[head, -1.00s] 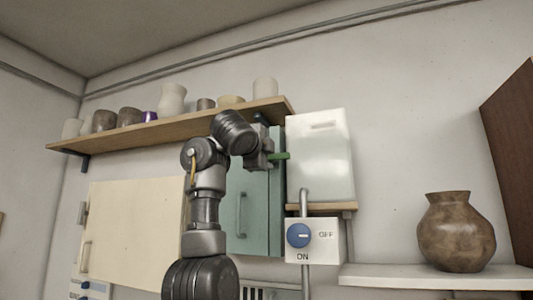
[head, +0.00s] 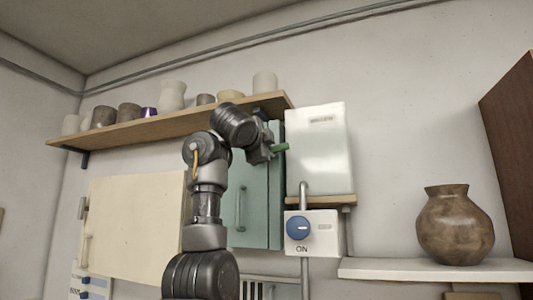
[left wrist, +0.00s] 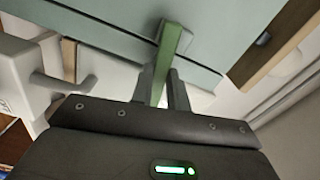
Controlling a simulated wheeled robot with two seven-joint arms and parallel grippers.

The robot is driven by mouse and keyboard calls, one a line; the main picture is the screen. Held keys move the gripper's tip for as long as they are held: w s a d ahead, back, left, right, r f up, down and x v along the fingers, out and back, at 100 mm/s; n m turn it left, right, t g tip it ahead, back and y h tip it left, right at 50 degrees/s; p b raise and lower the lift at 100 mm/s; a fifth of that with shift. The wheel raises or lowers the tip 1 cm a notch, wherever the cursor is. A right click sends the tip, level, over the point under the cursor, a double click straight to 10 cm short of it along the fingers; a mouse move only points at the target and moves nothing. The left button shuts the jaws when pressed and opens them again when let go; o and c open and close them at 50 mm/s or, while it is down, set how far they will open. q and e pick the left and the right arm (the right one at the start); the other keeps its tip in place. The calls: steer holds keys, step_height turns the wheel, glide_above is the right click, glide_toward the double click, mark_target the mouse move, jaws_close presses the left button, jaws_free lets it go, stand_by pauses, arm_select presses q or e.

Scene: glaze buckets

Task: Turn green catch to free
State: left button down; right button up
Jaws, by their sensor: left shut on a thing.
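The green catch (head: 281,148) sticks out at the upper right of the teal cabinet (head: 254,205), near the white box. In the head view it tilts slightly up to the right. My left gripper (head: 269,152) is shut on it, and the gripper partly hides it. In the left wrist view the green catch (left wrist: 168,50) runs from the teal door down between the two fingers (left wrist: 162,90). My right gripper is in neither view.
A wooden shelf (head: 180,125) with several pots is above the cabinet. A white box (head: 320,150) stands close right of the catch, with a blue rotary switch (head: 298,228) below it. A brown vase (head: 455,225) sits on a white shelf (head: 400,269) at right.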

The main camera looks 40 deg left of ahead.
arm_select(q)
steer(key=shift+f+n+b, duration=0.1)
steer(key=shift+n+b, duration=1.4)
steer(key=shift+n, duration=6.3)
steer(key=c, duration=1.4)
jaws_free()
steer(key=shift+o, duration=0.2)
steer(key=shift+s, duration=0.1)
